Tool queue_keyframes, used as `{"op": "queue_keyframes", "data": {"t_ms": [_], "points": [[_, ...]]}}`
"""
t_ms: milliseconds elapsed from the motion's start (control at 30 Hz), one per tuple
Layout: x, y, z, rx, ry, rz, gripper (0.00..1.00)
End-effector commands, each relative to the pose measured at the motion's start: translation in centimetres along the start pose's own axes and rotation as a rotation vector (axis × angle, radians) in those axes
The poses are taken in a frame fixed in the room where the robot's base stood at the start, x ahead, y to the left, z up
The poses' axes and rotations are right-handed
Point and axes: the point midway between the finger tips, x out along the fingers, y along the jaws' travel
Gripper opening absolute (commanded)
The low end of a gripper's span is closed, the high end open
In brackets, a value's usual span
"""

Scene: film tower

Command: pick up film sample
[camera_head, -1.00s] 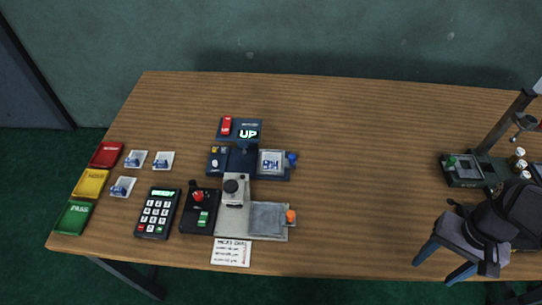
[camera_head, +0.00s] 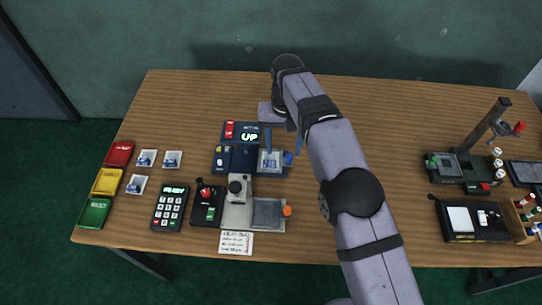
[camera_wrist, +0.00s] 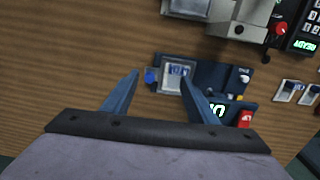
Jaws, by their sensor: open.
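A pale square film sample with blue markings (camera_wrist: 176,78) sits on the dark blue device (camera_wrist: 218,74) in the wrist view. In the head view the sample (camera_head: 269,163) is at the right end of that device (camera_head: 236,160), partly covered by one finger. My gripper (camera_wrist: 160,76) is open and empty, with its blue fingers spread. In the head view my gripper (camera_head: 283,148) hangs at the device's right end. In the wrist view the right fingertip overlaps the sample's edge; I cannot tell the height gap or whether they touch.
Three small white trays with blue-marked pieces, one of them here (camera_head: 172,159), lie at left near red, yellow and green bins (camera_head: 107,182). A grey device (camera_head: 238,203) and a keypad (camera_head: 170,207) stand in front. The table (camera_head: 400,120) is clear at right-centre.

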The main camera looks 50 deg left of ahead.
Motion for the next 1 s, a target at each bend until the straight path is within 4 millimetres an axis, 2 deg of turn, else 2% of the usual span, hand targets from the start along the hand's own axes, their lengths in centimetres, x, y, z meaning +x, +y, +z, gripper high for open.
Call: {"op": "queue_keyframes", "data": {"t_ms": [33, 100, 233, 433, 633, 867, 1000], "points": [[-0.2, -1.4, 0.2, -0.017, 0.002, 0.001, 0.53], [-0.2, -2.6, 0.3, -0.031, 0.005, 0.0, 0.53], [-0.6, -3.7, 0.4, -0.017, 0.013, -0.004, 0.53], [-0.4, -4.0, 0.3, 0.0, 0.017, -0.006, 0.53], [1.1, -3.9, 0.4, 0.0, 0.015, -0.005, 0.53], [1.7, -3.9, 0.3, 0.0, 0.017, -0.006, 0.53], [2.7, -3.9, 0.5, 0.0, 0.014, -0.005, 0.53]]}}
